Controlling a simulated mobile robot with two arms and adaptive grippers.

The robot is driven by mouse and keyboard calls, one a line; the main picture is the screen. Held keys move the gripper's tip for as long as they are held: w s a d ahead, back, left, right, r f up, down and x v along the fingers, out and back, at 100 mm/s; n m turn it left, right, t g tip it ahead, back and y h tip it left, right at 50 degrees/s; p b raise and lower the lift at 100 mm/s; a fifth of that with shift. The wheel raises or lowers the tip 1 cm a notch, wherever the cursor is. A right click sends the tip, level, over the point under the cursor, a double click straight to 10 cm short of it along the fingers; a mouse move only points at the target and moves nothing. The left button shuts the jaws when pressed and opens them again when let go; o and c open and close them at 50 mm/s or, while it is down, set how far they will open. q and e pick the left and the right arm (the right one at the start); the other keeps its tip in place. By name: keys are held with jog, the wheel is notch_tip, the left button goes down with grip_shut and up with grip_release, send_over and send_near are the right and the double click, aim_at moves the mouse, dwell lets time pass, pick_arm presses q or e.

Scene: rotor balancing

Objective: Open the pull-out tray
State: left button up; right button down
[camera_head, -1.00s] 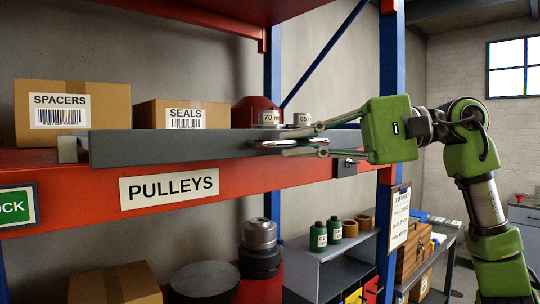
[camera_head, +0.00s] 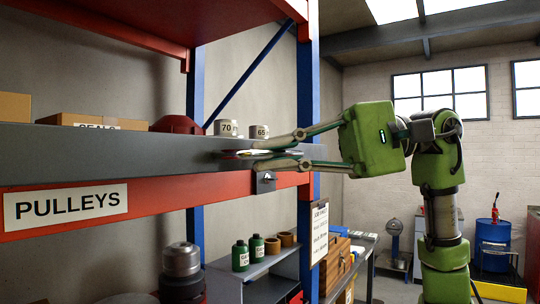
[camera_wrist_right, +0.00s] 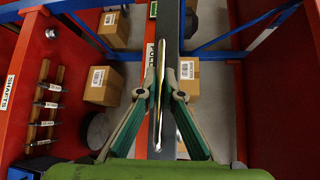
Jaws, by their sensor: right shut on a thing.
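The pull-out tray (camera_head: 100,155) shows as a long dark grey front on the shelf, above the red beam marked PULLEYS. Its left end is out of the head view. My right gripper (camera_head: 268,152) is shut on the tray's handle (camera_head: 240,153), near the right part of the front. In the right wrist view the gripper (camera_wrist_right: 160,92) has its fingers closed on both sides of the thin, pale handle (camera_wrist_right: 161,62), beside the grey tray front (camera_wrist_right: 173,35). The tray's inside is hidden. My left gripper is not in view.
Two weights marked 70 (camera_head: 226,128) and 65 (camera_head: 258,131), a red dome (camera_head: 178,124) and a SEALS box (camera_head: 92,121) show behind the tray front. A blue upright (camera_head: 308,90) stands close to my right gripper. A dark latch (camera_head: 264,182) hangs just below.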

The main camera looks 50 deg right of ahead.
jog(key=shift+f, duration=0.1)
jog(key=c, duration=2.2)
grip_release()
jog(key=shift+o, duration=0.2)
jog(key=v, duration=1.2)
